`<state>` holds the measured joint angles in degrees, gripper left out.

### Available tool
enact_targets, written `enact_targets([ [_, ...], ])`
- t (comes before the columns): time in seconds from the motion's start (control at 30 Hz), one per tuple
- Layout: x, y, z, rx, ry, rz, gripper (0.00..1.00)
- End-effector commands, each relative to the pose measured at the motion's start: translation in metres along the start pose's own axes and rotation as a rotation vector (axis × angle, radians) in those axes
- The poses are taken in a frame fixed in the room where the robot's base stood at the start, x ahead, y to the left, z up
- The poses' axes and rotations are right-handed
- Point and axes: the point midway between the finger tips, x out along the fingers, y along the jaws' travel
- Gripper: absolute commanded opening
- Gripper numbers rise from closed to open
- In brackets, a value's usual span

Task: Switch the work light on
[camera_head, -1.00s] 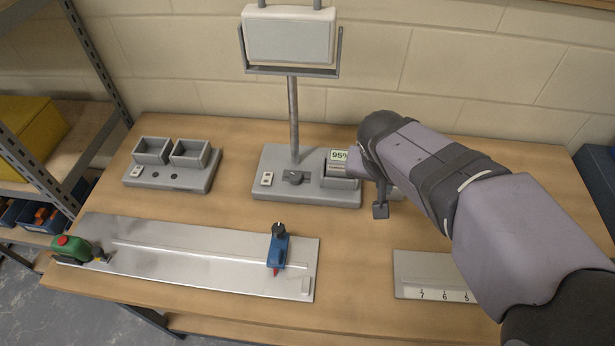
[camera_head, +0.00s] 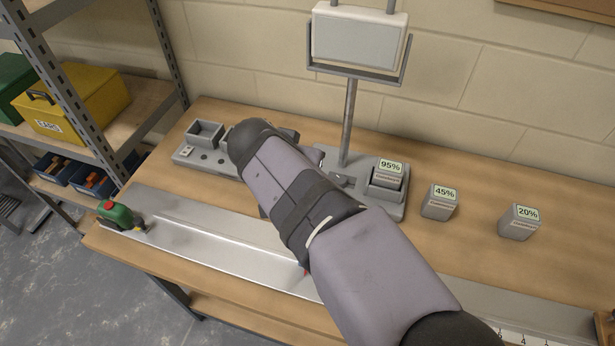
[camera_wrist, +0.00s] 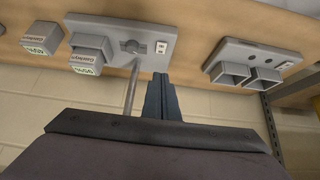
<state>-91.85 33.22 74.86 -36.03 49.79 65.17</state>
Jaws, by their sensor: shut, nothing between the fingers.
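The work light has a pale rectangular lamp panel (camera_head: 358,42) on a post above a grey base (camera_head: 398,213). The panel looks plain white-grey with no clear glow. A battery marked 95% (camera_head: 390,178) sits in the holder on the base. My gripper (camera_wrist: 160,77) is shut and empty, appearing just below the switch plate in that picture; I cannot tell the gap. In the head view my arm hides the fingers and part of the base.
A two-bay charger (camera_head: 205,134) stands left of the light, partly behind my arm. Batteries marked 45% (camera_head: 439,203) and 20% (camera_head: 519,223) stand to the right. A metal rail plate (camera_head: 205,240) with a green-and-red tool (camera_head: 121,216) lies in front. Shelving is at left.

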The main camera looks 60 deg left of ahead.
Motion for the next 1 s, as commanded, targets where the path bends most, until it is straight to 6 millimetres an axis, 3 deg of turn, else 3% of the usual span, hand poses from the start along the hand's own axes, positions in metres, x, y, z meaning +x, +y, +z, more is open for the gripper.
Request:
enact_targets([
  [0.37,0.016,0.001,-0.001,-0.001,-0.003,0.003,0.0],
  [0.87,0.095,0.001,-0.001,0.0,-0.003,0.002,0.0],
  [1.0,0.11,0.001,0.011,-0.004,-0.004,0.002,0.0],
])
